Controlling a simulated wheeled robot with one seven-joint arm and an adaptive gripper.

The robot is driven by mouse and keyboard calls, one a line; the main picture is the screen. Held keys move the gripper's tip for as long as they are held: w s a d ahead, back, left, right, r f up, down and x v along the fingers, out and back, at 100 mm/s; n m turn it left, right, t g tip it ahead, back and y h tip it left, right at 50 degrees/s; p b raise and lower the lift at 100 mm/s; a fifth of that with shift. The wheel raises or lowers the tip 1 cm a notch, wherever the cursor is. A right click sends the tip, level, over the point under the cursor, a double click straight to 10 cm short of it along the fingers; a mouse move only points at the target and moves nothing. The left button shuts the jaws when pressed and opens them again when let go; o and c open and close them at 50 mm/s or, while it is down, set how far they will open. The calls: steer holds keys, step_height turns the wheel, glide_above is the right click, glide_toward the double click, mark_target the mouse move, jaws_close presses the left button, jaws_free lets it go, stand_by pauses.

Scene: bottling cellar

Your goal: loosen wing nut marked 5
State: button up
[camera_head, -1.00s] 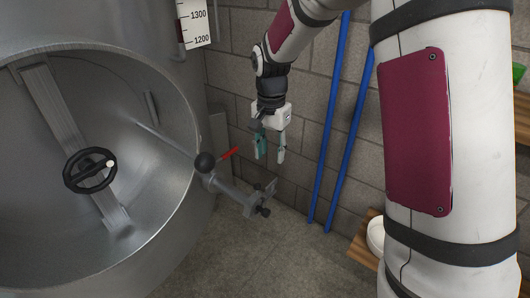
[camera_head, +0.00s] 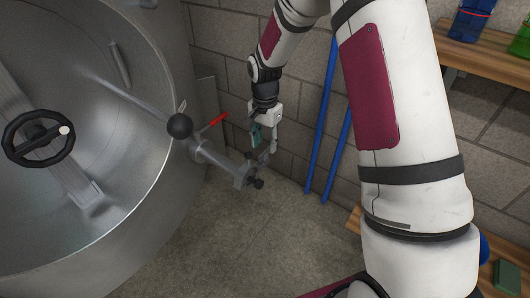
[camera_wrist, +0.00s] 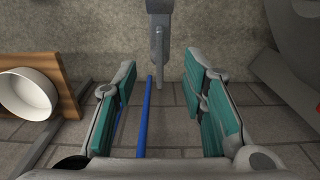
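My gripper (camera_head: 265,147) is open and empty, pointing down just above and behind the end of a grey metal arm (camera_head: 222,163) at the steel tank's opening. A bracket with small dark knobs (camera_head: 255,183) sits at that end. No number is readable, so I cannot tell whether a knob is the wing nut marked 5. In the wrist view my gripper (camera_wrist: 160,75) shows its teal pads wide apart. A grey fitting with a narrow tongue (camera_wrist: 159,42) lies ahead between the fingertips, apart from them.
The tank (camera_head: 150,60) with its black handwheel (camera_head: 38,138) fills the left. A black ball knob (camera_head: 179,126) and red lever (camera_head: 214,121) are near the arm. Blue poles (camera_head: 322,120) lean on the wall. A white bowl (camera_wrist: 27,94) is on a wooden shelf (camera_wrist: 65,75).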

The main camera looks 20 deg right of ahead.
mark_target(265, 154)
steer(key=shift+f+b, duration=0.45)
steer(key=shift+f, duration=1.05)
jaws_close()
